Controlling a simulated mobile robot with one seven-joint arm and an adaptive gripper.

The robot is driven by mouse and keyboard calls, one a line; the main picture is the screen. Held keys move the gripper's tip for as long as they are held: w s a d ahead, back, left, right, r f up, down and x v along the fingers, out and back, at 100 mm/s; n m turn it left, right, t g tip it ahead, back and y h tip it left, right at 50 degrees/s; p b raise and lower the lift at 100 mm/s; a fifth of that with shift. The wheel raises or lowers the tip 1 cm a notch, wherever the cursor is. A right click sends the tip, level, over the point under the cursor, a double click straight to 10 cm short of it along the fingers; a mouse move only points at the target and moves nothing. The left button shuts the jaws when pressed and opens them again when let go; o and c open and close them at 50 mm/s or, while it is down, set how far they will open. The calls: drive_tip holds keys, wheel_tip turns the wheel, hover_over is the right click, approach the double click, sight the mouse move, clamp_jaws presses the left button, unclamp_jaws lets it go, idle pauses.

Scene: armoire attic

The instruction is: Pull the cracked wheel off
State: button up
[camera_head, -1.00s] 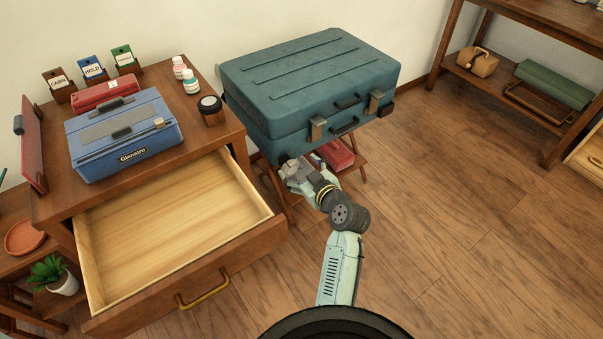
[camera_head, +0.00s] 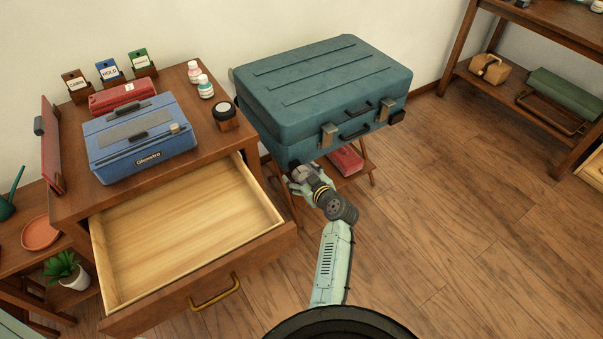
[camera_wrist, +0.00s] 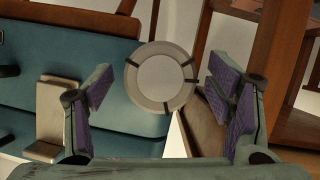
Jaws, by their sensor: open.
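A teal suitcase (camera_head: 325,85) lies on a wooden folding stand. In the wrist view its side fills the left (camera_wrist: 75,75). A pale round wheel (camera_wrist: 160,78) with several dark marks across its rim faces the wrist camera at the suitcase's end. In the head view my gripper (camera_head: 299,176) is at the suitcase's near lower corner and hides the wheel there.
An open, empty drawer (camera_head: 180,235) juts out at the left of my arm. A blue box (camera_head: 138,138) and small bottles stand on the cabinet above. A red item (camera_head: 346,160) lies under the suitcase. The floor at the right is clear.

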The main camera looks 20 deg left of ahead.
drive_tip(key=shift+w+a, duration=0.1)
drive_tip(key=c, duration=1.3)
